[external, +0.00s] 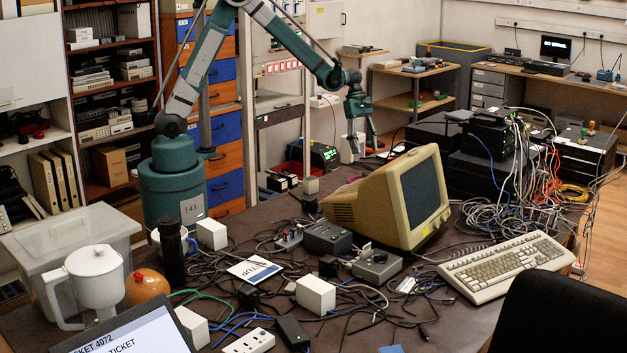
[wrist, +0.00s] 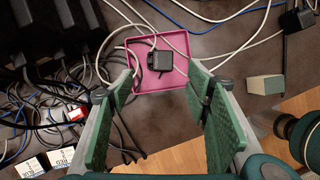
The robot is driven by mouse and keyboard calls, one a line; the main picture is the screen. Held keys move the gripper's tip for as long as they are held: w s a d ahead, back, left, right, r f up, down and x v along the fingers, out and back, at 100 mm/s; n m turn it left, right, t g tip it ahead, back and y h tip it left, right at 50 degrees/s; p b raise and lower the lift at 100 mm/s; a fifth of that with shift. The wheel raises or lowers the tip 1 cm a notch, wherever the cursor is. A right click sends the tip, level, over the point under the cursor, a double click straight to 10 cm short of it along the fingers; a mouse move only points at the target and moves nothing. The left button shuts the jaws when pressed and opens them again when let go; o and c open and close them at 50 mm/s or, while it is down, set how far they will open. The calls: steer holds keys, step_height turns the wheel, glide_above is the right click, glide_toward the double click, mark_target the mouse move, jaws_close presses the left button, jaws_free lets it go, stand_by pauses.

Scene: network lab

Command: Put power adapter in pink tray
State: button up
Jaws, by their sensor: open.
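In the wrist view a small pink tray (wrist: 173,85) lies on the dark table, beyond my fingertips. A black power adapter (wrist: 160,61) appears to lie inside it, with a pale cable leading off toward the top. My gripper (wrist: 163,88) is open, with its green pads wide apart on either side of the tray's near edge and nothing between them. In the external view my gripper (external: 361,140) hangs pointing down over the far part of the table, behind the beige monitor.
A second black adapter (wrist: 297,19) and a pale green-grey block (wrist: 265,85) lie to the tray's right. Black cables and dark boxes (wrist: 45,35) crowd the left. The beige monitor (external: 395,200) and equipment stack (external: 490,135) stand near my gripper.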

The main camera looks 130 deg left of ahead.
steer(key=shift+d, duration=0.1)
steer(key=w+d+r+m+y, duration=0.15)
steer(key=d+r+m, duration=0.4)
steer(key=d, duration=0.65)
steer(key=w+d+r+m, duration=0.2)
steer(key=d+r+m, duration=0.3)
steer(key=d, duration=0.6)
steer(key=w+d+r+m, duration=0.1)
steer(key=d+r+m, duration=0.3)
steer(key=d+r, duration=0.55)
steer(key=s+d+m+t, duration=0.1)
steer(key=s+d+m, duration=0.4)
steer(key=d, duration=0.4)
steer(key=s+d+m+t, duration=0.1)
steer(key=s+d+m, duration=0.4)
steer(key=d, duration=0.5)
steer(key=s+d+m+t, duration=0.1)
steer(key=s+d+m, duration=0.4)
steer(key=d, duration=0.5)
steer(key=shift+s+f+m, duration=0.2)
steer(key=shift+f+m, duration=0.25)
steer(key=shift+m, duration=0.6)
